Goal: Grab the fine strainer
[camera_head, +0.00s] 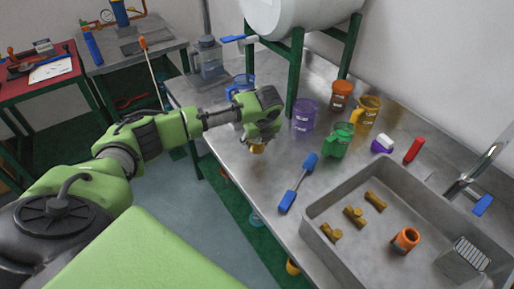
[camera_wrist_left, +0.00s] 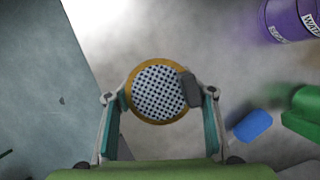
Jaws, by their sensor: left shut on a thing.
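The fine strainer (camera_wrist_left: 158,92) is round, with a yellow-orange rim and a white face full of dark holes. In the left wrist view it sits between the two fingers of my left gripper (camera_wrist_left: 160,100), which is shut on it. In the head view my left gripper (camera_head: 258,141) is at the near left edge of the metal counter, and only a small yellow part of the strainer (camera_head: 257,149) shows below it. A dark grey tab overlaps the strainer's right edge in the wrist view. My right gripper is not in view.
On the metal counter (camera_head: 240,180) stand a purple container (camera_head: 304,115), a green jug (camera_head: 340,140), a yellow jug (camera_head: 367,110) and an orange-brown jar (camera_head: 341,94). A blue-handled tool (camera_head: 299,182) lies in front. The sink (camera_head: 385,250) is at right. A green frame leg stands behind the gripper.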

